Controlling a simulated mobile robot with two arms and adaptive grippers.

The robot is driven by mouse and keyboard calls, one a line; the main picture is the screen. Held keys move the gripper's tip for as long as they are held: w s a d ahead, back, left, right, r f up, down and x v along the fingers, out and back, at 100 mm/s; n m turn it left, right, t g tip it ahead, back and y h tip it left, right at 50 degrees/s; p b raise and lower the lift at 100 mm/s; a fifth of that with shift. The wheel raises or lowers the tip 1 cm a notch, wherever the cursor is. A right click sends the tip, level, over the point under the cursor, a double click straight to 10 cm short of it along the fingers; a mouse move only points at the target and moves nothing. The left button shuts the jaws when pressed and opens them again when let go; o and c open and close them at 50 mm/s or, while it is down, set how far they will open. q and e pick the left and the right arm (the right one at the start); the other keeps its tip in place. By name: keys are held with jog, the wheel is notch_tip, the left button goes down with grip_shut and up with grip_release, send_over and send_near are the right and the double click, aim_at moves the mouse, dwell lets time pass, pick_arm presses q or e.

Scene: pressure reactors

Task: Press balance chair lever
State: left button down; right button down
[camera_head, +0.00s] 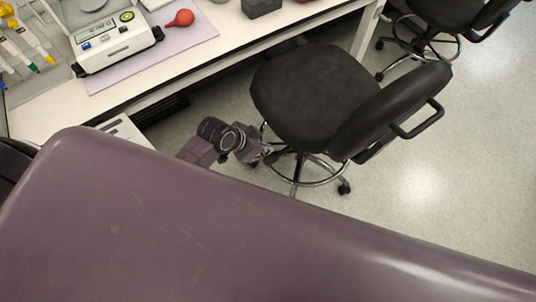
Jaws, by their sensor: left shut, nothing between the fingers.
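The black chair (302,97) stands in front of the bench, with its backrest (390,112) to the right and a metal foot ring below the seat. My left gripper (268,154) is low beside the chair, just under the left front edge of the seat. It is shut and holds nothing. The lever cannot be made out; the seat's underside is hidden from above. I cannot tell whether the fingertips touch any part of the chair. My right gripper is not in view.
A white bench (150,88) runs along the top left, carrying a balance (112,40) on a purple mat, a red rubber bulb (180,18) and pipettes. A second black chair (450,14) stands at the top right. The floor (470,160) at right is clear.

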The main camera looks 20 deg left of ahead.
aim_at(273, 157)
pick_arm(q)
jog(key=x, duration=0.3)
jog(key=shift+d+f, duration=0.1)
jog(key=f, duration=0.2)
jog(key=shift+s+a+f, duration=0.2)
jog(key=shift+f, duration=0.05)
jog(key=shift+s+a+f, duration=0.15)
jog(key=shift+f, duration=0.6)
jog(key=shift+f, duration=0.1)
